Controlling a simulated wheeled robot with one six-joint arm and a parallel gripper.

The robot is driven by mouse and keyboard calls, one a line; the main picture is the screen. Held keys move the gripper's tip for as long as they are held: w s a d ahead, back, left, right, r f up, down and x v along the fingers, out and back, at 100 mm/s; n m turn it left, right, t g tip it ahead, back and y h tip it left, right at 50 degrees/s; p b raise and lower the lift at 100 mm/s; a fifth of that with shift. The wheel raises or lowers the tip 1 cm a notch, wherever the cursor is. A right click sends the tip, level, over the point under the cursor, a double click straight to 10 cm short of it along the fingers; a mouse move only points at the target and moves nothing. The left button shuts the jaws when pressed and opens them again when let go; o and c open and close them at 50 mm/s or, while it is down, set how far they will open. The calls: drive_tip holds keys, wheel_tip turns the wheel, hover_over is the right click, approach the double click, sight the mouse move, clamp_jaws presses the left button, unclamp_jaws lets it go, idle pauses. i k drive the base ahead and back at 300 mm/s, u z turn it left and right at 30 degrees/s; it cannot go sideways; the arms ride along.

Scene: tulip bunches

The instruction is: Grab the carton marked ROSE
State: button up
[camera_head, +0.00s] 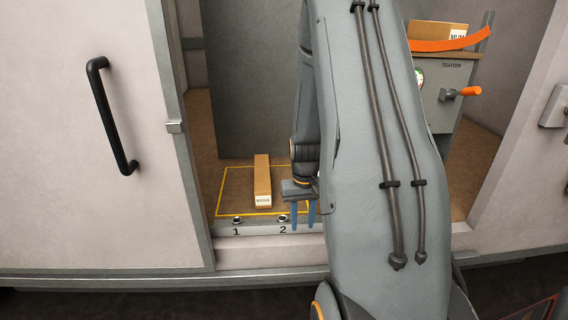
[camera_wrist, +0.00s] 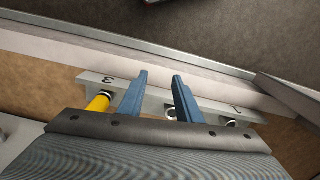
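A long brown carton (camera_head: 262,181) lies on the brown floor of the bay, inside a yellow outline, in the head view. Its white end label faces me but is too small to read surely. A second carton (camera_head: 432,30) with a label that seems to read MUM lies on top of the grey cabinet. My gripper (camera_head: 302,222) is to the right of the first carton, near the front sill, its blue fingers apart and empty. In the wrist view the gripper (camera_wrist: 160,76) is open above the numbered sill, with no carton in sight.
The grey cabinet (camera_head: 446,85) has an orange strap and orange handle. A door with a black handle (camera_head: 110,115) is left.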

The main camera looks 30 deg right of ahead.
sight(262, 186)
drive_tip(key=z, duration=0.15)
drive_tip(key=i, duration=1.25)
